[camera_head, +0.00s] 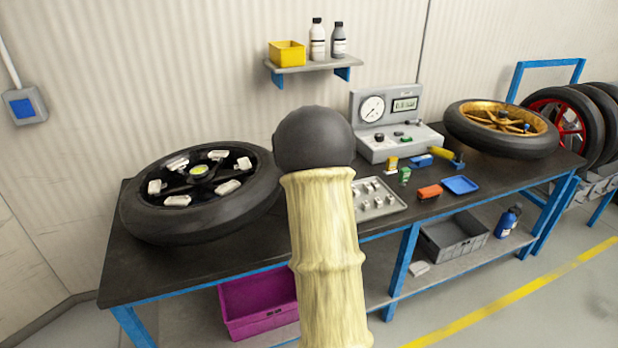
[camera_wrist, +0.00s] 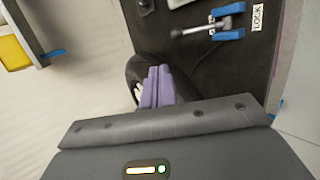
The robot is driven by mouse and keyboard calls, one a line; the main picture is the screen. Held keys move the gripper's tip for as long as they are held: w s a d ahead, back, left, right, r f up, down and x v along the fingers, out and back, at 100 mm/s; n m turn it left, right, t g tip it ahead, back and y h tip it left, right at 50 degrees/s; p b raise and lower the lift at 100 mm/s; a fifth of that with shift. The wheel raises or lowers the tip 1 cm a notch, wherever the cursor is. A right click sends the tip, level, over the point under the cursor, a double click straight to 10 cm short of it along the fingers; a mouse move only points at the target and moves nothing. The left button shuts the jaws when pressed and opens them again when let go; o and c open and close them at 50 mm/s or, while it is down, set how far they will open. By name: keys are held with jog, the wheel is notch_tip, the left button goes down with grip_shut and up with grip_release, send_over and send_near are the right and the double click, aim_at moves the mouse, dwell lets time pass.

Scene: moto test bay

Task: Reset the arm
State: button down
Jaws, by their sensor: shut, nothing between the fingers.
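My gripper (camera_wrist: 159,70) shows in the wrist view as two purple fingers pressed together, shut and empty. A dark tyre lies behind the fingers, partly hidden by them and by my gripper's dark body. I cannot tell how far above it they are. In the head view my arm stands upright in the middle, with a dark rounded top and a pale ribbed link, and hides part of the bench (camera_head: 150,262). The gripper's fingers do not show in the head view.
A black wheel (camera_head: 200,190) lies at the bench's left, a gold-rimmed wheel (camera_head: 500,125) at its right. A gauge box (camera_head: 385,120), metal tray (camera_head: 378,200) and small parts lie between. A wall shelf (camera_head: 305,67) hangs above. A blue clamp (camera_wrist: 228,22) shows in the wrist view.

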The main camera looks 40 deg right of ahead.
dwell(0.3)
jog(key=s+a+r+m+g+y+p, duration=0.15)
jog(key=s+a+m, duration=0.25)
jog(key=a, duration=0.6)
jog(key=s+a+m+g+y+p, duration=0.15)
jog(key=s+a+m, duration=0.3)
jog(key=a, duration=0.55)
jog(key=s+a+m+g+y+p, duration=0.2)
jog(key=s+a+m, duration=0.3)
jog(key=s+a, duration=0.9)
jog(key=shift+s+a+f+g+p, duration=0.15)
jog(key=shift+s+a+g+p, duration=0.2)
jog(key=shift+s+g, duration=0.55)
jog(key=shift+s, duration=0.2)
jog(key=shift+w, duration=0.1)
